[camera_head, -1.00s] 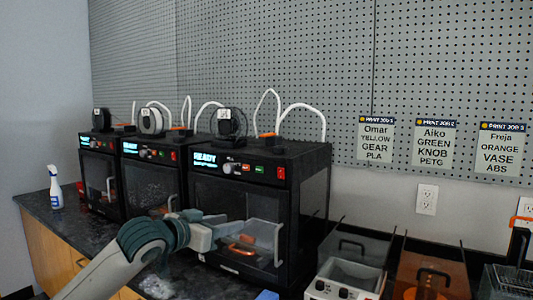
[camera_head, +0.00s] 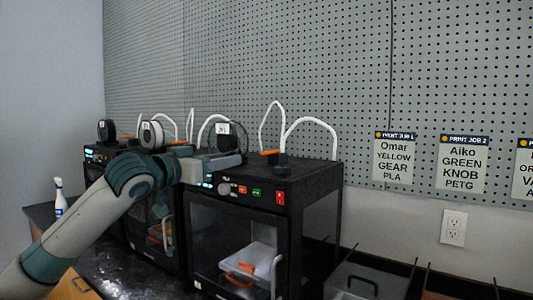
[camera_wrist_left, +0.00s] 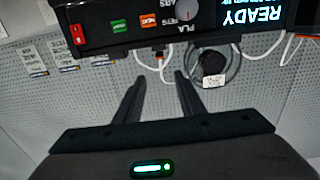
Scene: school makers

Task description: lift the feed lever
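The nearest black printer (camera_head: 315,200) has a small orange lever (camera_head: 269,153) on its top, beside a black fitting with white tubes. I take this to be the feed lever. My left gripper (camera_head: 237,160) is at the printer's top front edge, left of the lever and apart from it. In the left wrist view, which is upside down, the two dark fingers (camera_wrist_left: 160,88) are spread with nothing between them. A small orange-red part (camera_wrist_left: 160,54), apparently the lever, shows beyond their tips. My right gripper is not in view.
A labelled filament spool (camera_head: 224,137) stands close behind my left gripper. The front panel (camera_wrist_left: 190,22) has a READY screen, a knob and buttons. White tubes (camera_head: 312,124) arch above the printer. More printers (camera_head: 98,155) stand to the left. A pegboard (camera_head: 300,60) is behind.

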